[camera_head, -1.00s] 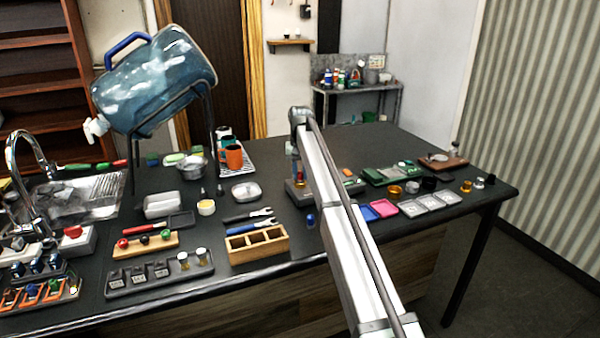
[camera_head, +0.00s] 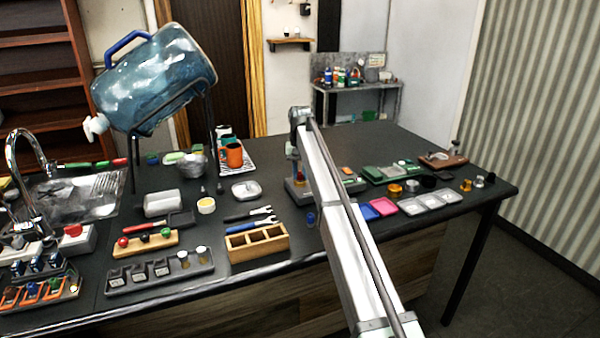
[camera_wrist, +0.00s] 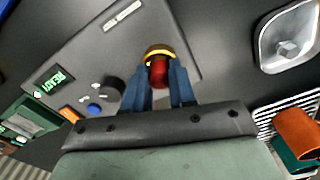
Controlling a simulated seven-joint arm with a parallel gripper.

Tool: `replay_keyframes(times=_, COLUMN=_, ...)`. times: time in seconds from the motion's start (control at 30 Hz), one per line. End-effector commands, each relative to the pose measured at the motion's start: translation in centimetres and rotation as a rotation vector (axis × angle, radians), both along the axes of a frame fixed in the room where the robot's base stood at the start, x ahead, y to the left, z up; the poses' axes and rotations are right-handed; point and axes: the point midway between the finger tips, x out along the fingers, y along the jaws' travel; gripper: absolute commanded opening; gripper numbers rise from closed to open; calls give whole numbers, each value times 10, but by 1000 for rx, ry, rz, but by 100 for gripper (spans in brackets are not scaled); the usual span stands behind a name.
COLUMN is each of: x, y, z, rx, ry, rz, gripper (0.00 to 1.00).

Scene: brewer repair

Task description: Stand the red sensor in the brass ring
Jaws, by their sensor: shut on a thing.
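The red sensor (camera_wrist: 159,74) is between the two blue fingers of my gripper (camera_wrist: 160,88) in the wrist view, and the gripper is shut on it. The brass ring (camera_wrist: 158,50) shows as a yellow-gold band around or just behind the far end of the sensor, on a dark grey plate (camera_wrist: 190,30). I cannot tell whether the sensor is seated in the ring or only over it. In the head view my arm covers most of this spot; the grey base (camera_head: 299,193) shows beside the arm, with a small red part just above it.
On the plate are a green READY display (camera_wrist: 55,85), a black knob (camera_wrist: 111,89) and a blue button (camera_wrist: 94,107). A metal dish (camera_wrist: 288,38) and orange mug (camera_wrist: 298,130) lie to the right.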

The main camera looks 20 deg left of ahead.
Motion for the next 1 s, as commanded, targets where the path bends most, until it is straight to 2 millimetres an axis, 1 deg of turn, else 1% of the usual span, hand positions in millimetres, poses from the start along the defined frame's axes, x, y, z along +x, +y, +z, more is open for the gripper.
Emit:
replay_keyframes(times=0.2, x=0, y=0, z=-2, rx=0, ry=0, rz=0, gripper=0)
replay_keyframes(times=0.23, x=0, y=0, z=-2, rx=0, ry=0, rz=0, gripper=27)
replay_keyframes(times=0.5, x=0, y=0, z=-2, rx=0, ry=0, rz=0, gripper=53)
replay_keyframes(times=0.53, x=0, y=0, z=-2, rx=0, ry=0, rz=0, gripper=55)
replay_keyframes(times=0.7, x=0, y=0, z=-2, rx=0, ry=0, rz=0, gripper=56)
replay_keyframes(times=0.9, x=0, y=0, z=-2, rx=0, ry=0, rz=0, gripper=75)
replay_keyframes(times=1.0, x=0, y=0, z=-2, rx=0, ry=0, rz=0, gripper=76)
